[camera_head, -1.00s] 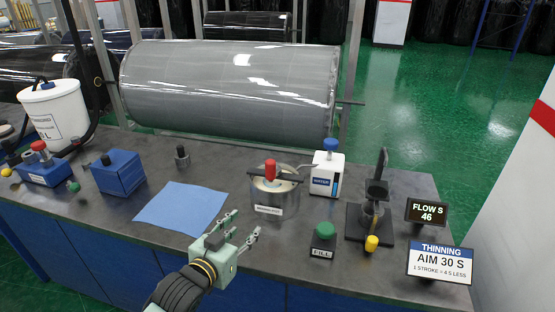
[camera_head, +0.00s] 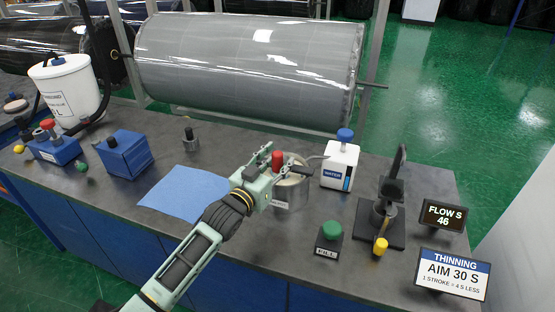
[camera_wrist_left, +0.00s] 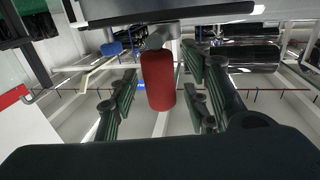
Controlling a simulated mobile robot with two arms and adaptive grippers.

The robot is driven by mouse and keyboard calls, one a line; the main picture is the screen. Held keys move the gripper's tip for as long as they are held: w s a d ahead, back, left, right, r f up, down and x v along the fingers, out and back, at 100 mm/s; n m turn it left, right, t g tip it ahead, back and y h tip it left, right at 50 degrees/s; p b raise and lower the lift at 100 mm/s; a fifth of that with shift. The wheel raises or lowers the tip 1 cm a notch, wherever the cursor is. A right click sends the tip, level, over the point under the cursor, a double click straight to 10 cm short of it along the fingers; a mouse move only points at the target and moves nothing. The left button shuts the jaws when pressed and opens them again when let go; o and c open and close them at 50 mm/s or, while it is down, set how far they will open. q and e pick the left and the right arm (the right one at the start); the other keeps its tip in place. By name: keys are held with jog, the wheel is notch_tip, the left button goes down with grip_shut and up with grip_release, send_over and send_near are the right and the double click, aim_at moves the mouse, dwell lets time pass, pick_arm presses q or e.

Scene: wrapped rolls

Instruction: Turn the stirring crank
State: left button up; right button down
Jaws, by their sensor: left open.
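The stirring crank has a red upright knob (camera_head: 277,160) on a dark bar above a metal pot (camera_head: 290,193) on the bench. My left gripper (camera_head: 278,163) is open at the knob, its fingers on either side of it in the head view. In the left wrist view the red knob (camera_wrist_left: 158,80) stands between the two open finger pairs, with gaps visible on both sides. The gripper hides part of the pot and its label. My right gripper is not in view.
A white water bottle (camera_head: 340,166) with a blue cap stands right of the pot. A green FILL button (camera_head: 331,232) and a black stand (camera_head: 383,215) are further right. A blue cloth (camera_head: 186,192) lies left. A large wrapped roll (camera_head: 245,70) is behind.

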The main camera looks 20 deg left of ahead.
pick_arm(q)
jog(key=c, duration=0.7)
grip_shut()
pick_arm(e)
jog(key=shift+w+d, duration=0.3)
